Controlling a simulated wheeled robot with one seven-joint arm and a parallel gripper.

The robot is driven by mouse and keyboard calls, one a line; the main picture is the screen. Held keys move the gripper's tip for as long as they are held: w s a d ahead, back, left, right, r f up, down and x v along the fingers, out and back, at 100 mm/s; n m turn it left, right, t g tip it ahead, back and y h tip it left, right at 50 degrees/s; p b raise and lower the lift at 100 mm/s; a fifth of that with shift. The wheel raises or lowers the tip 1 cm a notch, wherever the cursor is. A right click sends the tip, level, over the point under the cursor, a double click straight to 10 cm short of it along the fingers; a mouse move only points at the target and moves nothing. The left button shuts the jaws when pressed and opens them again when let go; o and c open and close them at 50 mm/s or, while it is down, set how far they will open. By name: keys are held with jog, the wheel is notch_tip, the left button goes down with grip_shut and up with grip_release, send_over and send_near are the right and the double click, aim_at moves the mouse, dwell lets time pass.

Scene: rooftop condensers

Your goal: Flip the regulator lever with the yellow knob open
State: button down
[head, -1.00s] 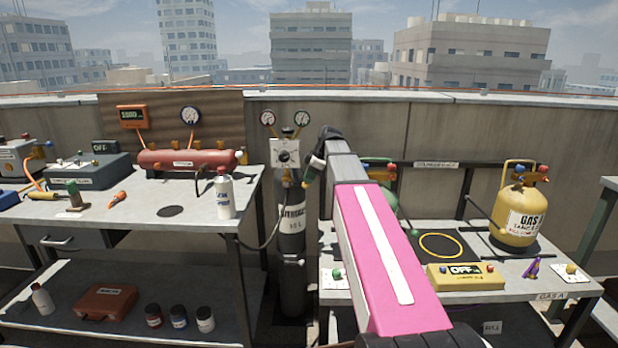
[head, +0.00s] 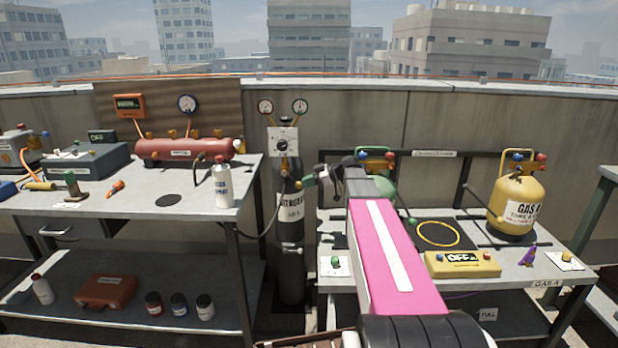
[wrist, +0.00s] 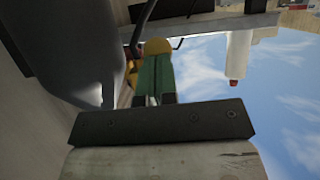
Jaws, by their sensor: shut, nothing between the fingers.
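The dark gas cylinder (head: 290,245) stands upright between the two benches, with a white regulator panel (head: 283,141) above it. In the wrist view the cylinder (wrist: 75,45) fills the upper left. A round yellow knob (wrist: 157,46) shows right at the tips of my green fingers, with brass fittings (wrist: 132,72) beside it. My gripper (wrist: 155,80) is shut with nothing between the fingers. In the head view my gripper (head: 308,183) points left at the cylinder's neck, just below the panel. I cannot tell whether it touches the knob; the lever itself is mostly hidden.
Two gauges (head: 283,106) sit above the panel. A hose runs from the cylinder toward the left bench (head: 120,205), which holds a red tank (head: 190,149) and a spray can (head: 222,186). A yellow gas tank (head: 517,205) stands on the right bench. The wall is close behind.

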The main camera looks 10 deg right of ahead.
jog(key=a+f+y, duration=0.1)
jog(key=y, duration=0.1)
jog(key=a+f+t+y, duration=0.1)
jog(key=y, duration=0.1)
jog(key=a+f+y, duration=0.1)
jog(key=f, duration=0.1)
jog(key=shift+w+y, duration=0.35)
jog(key=shift+y, duration=0.05)
jog(key=shift+w+a+f+t, duration=0.15)
jog(key=shift+a+f, duration=0.2)
jog(key=shift+a, duration=0.2)
jog(key=shift+w+a+f+t, duration=0.15)
jog(key=shift+a+f, duration=0.15)
jog(key=shift+a, duration=0.2)
jog(key=shift+s, duration=0.1)
